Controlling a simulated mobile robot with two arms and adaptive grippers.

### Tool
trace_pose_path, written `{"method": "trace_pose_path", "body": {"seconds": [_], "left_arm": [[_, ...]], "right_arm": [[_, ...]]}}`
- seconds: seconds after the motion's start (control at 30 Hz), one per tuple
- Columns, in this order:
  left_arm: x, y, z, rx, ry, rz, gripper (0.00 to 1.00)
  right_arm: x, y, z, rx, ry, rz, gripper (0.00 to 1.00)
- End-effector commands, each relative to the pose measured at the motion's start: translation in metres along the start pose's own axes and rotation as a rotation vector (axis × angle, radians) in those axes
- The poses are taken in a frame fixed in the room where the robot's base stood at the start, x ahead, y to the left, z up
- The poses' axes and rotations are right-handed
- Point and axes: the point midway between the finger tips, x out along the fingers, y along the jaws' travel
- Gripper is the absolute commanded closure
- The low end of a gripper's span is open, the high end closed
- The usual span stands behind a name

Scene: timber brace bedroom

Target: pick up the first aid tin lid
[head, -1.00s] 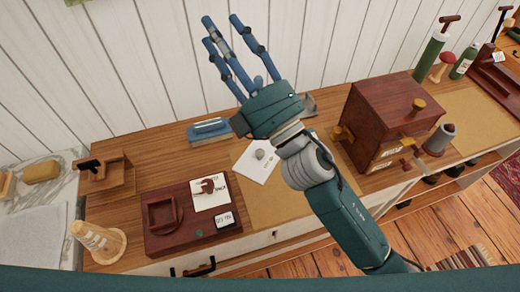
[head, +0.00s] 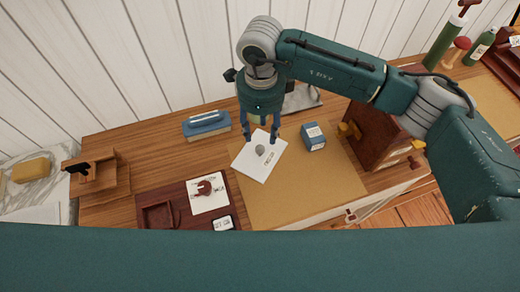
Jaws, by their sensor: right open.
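My right gripper (head: 261,137) points down with its blue fingers spread and nothing held between them. It is above a white sheet (head: 256,166) that bears a small grey round thing (head: 260,150); the fingertips look to be on either side of the sheet's upper part. A small blue box (head: 313,137) with a pale label lies just right of the fingers. A blue block with a pale top strip (head: 206,123) lies to the left. No piece shows clear first aid markings, so I cannot tell which is the tin lid. My left gripper is out of view.
A tan mat (head: 290,195) covers the middle of the wooden worktop. A dark red tray (head: 178,192) with cards is at left. A dark red drawer cabinet (head: 375,133) stands at right, partly behind my right arm. A white plank wall (head: 150,50) closes the back.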

Motion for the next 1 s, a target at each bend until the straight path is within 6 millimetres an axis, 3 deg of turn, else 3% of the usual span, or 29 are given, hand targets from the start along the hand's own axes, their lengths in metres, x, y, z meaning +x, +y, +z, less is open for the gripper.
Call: {"method": "trace_pose_path", "body": {"seconds": [0.2,0.43,0.57,0.7,0.97,1.0], "left_arm": [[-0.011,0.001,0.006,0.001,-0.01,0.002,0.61],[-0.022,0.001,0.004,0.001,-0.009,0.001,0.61],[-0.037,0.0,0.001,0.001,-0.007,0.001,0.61],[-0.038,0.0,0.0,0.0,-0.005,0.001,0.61],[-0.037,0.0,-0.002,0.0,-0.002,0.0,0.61],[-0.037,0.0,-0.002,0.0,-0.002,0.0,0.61]], "right_arm": [[0.032,0.002,0.001,0.0,-0.001,0.005,0.55],[0.05,0.004,0.002,-0.002,-0.002,0.007,0.55],[0.069,0.007,0.003,-0.001,-0.002,0.009,0.55],[0.088,0.006,0.003,0.0,-0.004,0.006,0.55],[0.093,0.005,0.003,-0.002,-0.005,0.003,0.55],[0.093,0.005,0.003,-0.002,-0.005,0.003,0.59]]}}
